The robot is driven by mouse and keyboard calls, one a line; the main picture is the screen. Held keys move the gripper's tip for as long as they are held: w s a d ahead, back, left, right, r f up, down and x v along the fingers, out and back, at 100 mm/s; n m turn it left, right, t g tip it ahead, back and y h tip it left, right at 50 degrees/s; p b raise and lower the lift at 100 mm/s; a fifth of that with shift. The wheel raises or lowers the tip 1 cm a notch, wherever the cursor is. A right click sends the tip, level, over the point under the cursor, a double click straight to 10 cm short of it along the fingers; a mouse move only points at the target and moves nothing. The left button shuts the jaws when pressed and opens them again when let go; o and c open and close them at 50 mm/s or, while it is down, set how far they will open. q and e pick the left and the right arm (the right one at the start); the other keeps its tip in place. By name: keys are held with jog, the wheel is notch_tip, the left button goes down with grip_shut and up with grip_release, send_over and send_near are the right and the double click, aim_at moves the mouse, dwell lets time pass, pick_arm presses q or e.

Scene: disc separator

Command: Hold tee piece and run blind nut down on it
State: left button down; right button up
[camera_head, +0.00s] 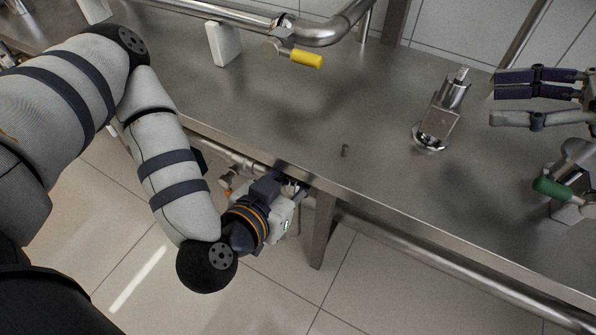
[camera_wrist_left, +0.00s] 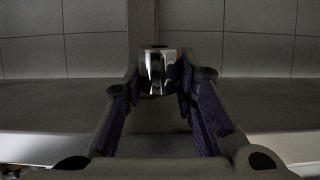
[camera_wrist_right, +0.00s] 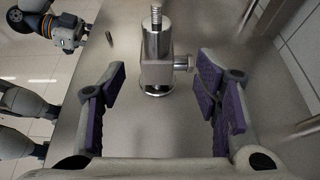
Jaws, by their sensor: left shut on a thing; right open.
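The tee piece (camera_head: 440,122) is a shiny metal fitting standing upright on the steel table, with a threaded stud on top. It also shows in the right wrist view (camera_wrist_right: 157,68), with a short side branch pointing right. My right gripper (camera_head: 494,98) is open and empty, to the right of the tee piece, its fingers pointing at it. My left gripper (camera_head: 298,187) is low at the table's front edge. In the left wrist view it is shut on a shiny metal cylinder (camera_wrist_left: 157,70), apparently the blind nut. The head view barely shows this nut.
A yellow-handled valve (camera_head: 300,56) and a white block (camera_head: 223,43) are at the back. A small dark pin (camera_head: 345,151) stands on the bare tabletop (camera_head: 385,165). A green-handled fitting (camera_head: 553,189) is at the right. Pipes run behind and below the table edge.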

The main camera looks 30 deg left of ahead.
aim_at(421, 124)
pick_arm(q)
jog(key=shift+f, duration=0.3)
pick_arm(e)
jog(key=shift+a+f, duration=0.35)
jog(key=b+x, duration=0.1)
jog(key=x, duration=0.2)
jog(key=b+x, duration=0.2)
jog(key=x, duration=0.1)
jog(key=b+x, duration=0.1)
jog(key=x, duration=0.3)
jog(key=shift+s+f, duration=0.1)
jog(key=shift+s, duration=0.15)
jog(key=shift+a+f+b, duration=0.2)
jog(key=shift+a+b, duration=0.25)
jog(key=shift+a, duration=0.05)
pick_arm(q)
notch_tip(421, 124, down, 8)
jog(key=s+g, duration=0.1)
jog(key=s, duration=0.1)
jog(key=shift+s+f, duration=0.15)
pick_arm(e)
jog(key=shift+s, duration=0.1)
jog(key=shift+f, duration=0.1)
jog(key=shift+c, duration=0.8)
jog(key=shift+s, duration=0.1)
jog(key=c, duration=0.9)
jog(key=o, duration=1.1)
jog(key=shift+o, duration=0.2)
